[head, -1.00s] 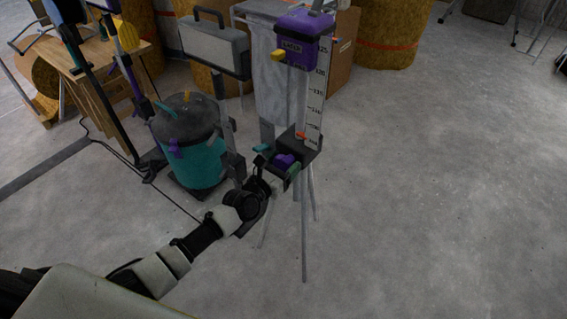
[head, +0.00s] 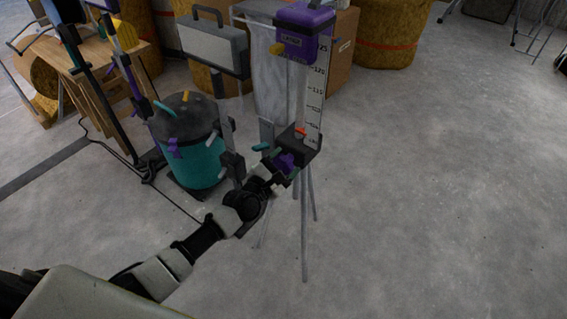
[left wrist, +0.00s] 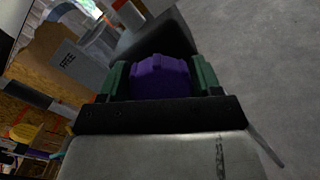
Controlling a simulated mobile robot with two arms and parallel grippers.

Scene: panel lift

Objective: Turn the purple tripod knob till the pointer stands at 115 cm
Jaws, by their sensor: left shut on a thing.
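The purple knob (head: 286,161) sits on the dark block of the tripod, low on its column. My left gripper (head: 281,168) is shut on it. In the left wrist view the purple knob (left wrist: 160,76) lies between the two green fingers (left wrist: 204,76). The orange-red pointer (head: 300,131) stands low on the white scale (head: 314,98), at about the 105 mark and well below 115; the exact reading is too small to tell. The purple laser box (head: 304,31) with a yellow part tops the column. My right gripper is not in view.
A teal drum (head: 190,150) stands left of the tripod, close to my left arm. A grey lamp panel (head: 212,49) stands behind it. The tripod legs (head: 304,235) spread on the floor. Free concrete floor (head: 430,180) lies to the right.

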